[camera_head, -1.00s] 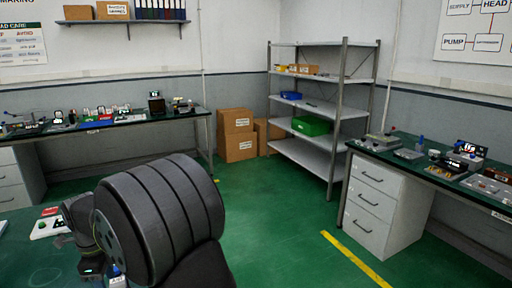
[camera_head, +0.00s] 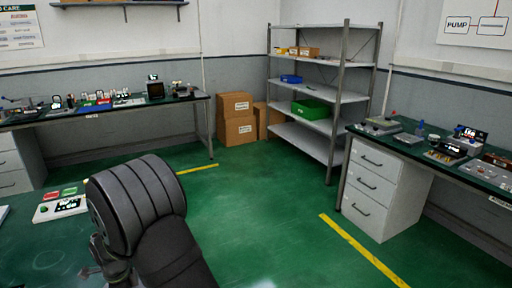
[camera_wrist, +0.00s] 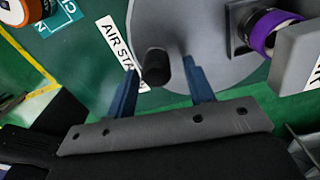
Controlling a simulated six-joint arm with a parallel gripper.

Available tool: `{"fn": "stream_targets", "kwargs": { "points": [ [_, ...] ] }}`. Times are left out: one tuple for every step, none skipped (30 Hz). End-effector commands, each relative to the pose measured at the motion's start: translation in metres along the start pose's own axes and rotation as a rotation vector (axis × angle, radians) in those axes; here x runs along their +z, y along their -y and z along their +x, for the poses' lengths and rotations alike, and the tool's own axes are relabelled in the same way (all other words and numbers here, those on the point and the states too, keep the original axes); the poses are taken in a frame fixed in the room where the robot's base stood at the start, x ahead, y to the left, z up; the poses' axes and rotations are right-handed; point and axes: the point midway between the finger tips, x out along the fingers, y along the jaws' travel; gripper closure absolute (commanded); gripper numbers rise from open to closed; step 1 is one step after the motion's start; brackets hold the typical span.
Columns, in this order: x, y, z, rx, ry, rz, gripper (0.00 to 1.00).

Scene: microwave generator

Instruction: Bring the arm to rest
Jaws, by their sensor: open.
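My arm's dark, ribbed link fills the lower left of the head view. My gripper (camera_wrist: 163,84) shows in the wrist view as two blue fingers, spread apart. A dark cylindrical post (camera_wrist: 156,67) appears between and beyond the fingertips, in front of a grey round plate (camera_wrist: 185,35). The fingers are not closed on it; I cannot tell how far off it is. In the head view the gripper end is small, partly hidden behind my arm at the near bench.
The near green bench (camera_head: 40,250) holds a box with red and green buttons (camera_head: 62,203). The wrist view shows a purple ring (camera_wrist: 268,32), an orange-ringed part (camera_wrist: 15,10) and an "AIR STA..." label (camera_wrist: 120,50). Shelving (camera_head: 318,95) and a right bench (camera_head: 480,172) stand beyond open floor.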

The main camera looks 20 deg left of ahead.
Motion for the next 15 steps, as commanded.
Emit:
{"fn": "stream_targets", "kwargs": {
  "points": [
    [-0.003, 0.001, 0.0, 0.0, 0.0, -0.034, 0.52],
    [-0.004, 0.001, 0.0, 0.0, 0.0, -0.055, 0.52],
    [-0.005, 0.001, 0.0, 0.0, 0.0, -0.085, 0.52],
    [-0.007, 0.002, 0.0, 0.001, 0.0, -0.106, 0.52],
    [-0.008, 0.002, 0.0, 0.001, 0.0, -0.129, 0.52],
    [-0.01, 0.003, 0.0, 0.001, 0.0, -0.158, 0.52],
    [-0.011, 0.004, 0.0, 0.001, 0.0, -0.18, 0.52],
    [-0.012, 0.004, 0.0, 0.001, 0.0, -0.201, 0.52],
    [-0.014, 0.005, 0.0, 0.001, 0.0, -0.23, 0.52],
    [-0.015, 0.005, 0.0, 0.001, 0.0, -0.251, 0.52],
    [-0.017, 0.006, 0.0, 0.001, 0.0, -0.273, 0.52],
    [-0.018, 0.007, 0.0, 0.001, 0.0, -0.303, 0.52],
    [-0.019, 0.008, 0.0, 0.001, 0.0, -0.325, 0.52],
    [-0.02, 0.008, 0.0, 0.001, 0.0, -0.347, 0.52],
    [-0.021, 0.009, 0.0, 0.0, 0.0, -0.376, 0.52]
  ]
}}
